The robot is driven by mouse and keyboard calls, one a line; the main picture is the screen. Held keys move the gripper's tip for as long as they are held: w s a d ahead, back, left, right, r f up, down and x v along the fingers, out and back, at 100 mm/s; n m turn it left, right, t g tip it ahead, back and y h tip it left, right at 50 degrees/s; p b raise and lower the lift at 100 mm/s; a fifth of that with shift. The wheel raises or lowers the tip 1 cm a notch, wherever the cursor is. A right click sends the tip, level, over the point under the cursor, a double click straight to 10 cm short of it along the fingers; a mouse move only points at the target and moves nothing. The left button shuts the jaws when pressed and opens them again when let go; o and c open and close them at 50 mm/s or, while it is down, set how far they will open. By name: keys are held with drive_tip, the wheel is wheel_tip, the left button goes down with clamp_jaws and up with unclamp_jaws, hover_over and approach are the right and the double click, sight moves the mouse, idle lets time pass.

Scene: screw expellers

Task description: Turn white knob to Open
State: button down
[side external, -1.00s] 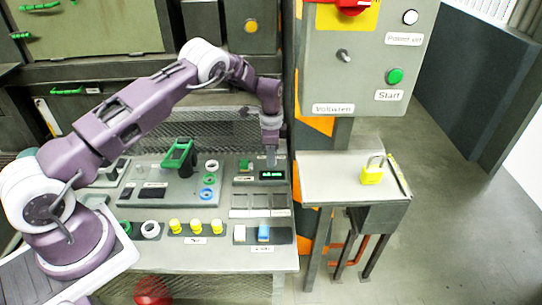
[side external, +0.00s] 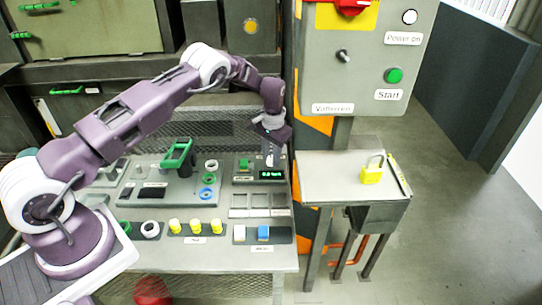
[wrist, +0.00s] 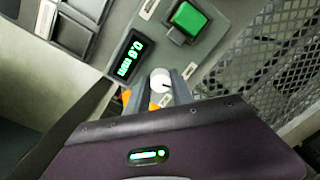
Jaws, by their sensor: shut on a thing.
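The white knob (wrist: 160,80) is a small round knob with a dark mark on its face, on the grey panel in the wrist view. My gripper (wrist: 158,87) has one finger on each side of it and is shut on it. In the side external view my gripper (side external: 270,151) points down at the right end of the panel, just behind the lit display. The fingers and the display area hide most of the knob there. A small label beside the knob is too blurred to read, so I cannot tell its setting.
A black display with green digits (wrist: 130,55) sits beside the knob, and a green square button (wrist: 188,20) is close by. A mesh screen (wrist: 285,60) rises behind. A grey switch cabinet (side external: 370,60) and a side table with a yellow padlock (side external: 372,172) stand to the right.

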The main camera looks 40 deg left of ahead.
drive_tip(key=n, duration=0.4)
drive_tip(key=shift+w+n, duration=0.1)
drive_tip(key=shift+n, duration=0.6)
drive_tip(key=c, duration=1.4)
unclamp_jaws()
drive_tip(key=shift+r, duration=0.1)
